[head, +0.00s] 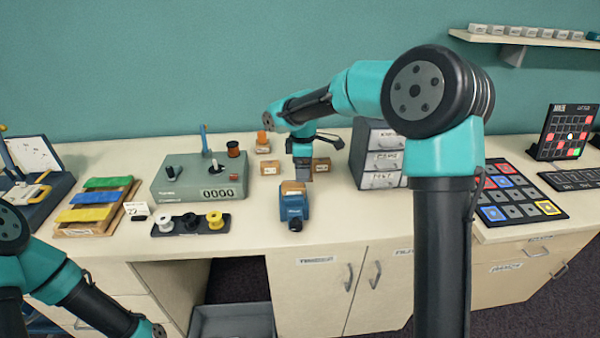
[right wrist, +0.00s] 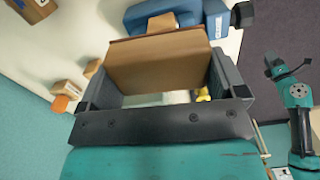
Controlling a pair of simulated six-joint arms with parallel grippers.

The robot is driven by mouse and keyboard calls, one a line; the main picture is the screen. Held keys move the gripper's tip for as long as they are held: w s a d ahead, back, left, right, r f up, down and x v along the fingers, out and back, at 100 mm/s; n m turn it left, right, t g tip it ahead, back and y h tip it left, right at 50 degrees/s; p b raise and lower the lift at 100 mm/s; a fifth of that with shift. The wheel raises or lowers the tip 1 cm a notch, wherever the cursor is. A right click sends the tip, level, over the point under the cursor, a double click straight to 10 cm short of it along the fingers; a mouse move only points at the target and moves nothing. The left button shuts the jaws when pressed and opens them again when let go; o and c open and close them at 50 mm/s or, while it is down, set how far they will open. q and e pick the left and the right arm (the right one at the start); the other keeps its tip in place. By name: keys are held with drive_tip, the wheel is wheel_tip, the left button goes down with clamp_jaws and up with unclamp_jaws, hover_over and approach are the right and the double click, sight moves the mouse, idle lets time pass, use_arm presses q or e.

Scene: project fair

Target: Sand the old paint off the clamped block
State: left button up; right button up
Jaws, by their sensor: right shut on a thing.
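A blue vise (head: 293,207) stands near the table's front edge, with a small tan wooden block (head: 293,187) in its top. In the right wrist view the vise (right wrist: 190,12) and its clamped block (right wrist: 162,22) are at the top. My right gripper (head: 303,172) is just behind the vise, pointing down. It is shut on a brown sanding block (right wrist: 160,60), seen between the fingers in the right wrist view. I cannot tell whether the two blocks touch. Old paint is not clearly visible. My left gripper (right wrist: 275,68) is small in the right wrist view, apart from the vise; its opening is unclear.
Small labelled wooden boxes (head: 270,168) stand behind the vise. A grey-green counter box (head: 199,178) and a spool tray (head: 190,224) are to the left. A grey drawer cabinet (head: 376,162) stands right behind. The tabletop right of the vise is bare.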

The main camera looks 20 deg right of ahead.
drive_tip(key=shift+r, duration=1.95)
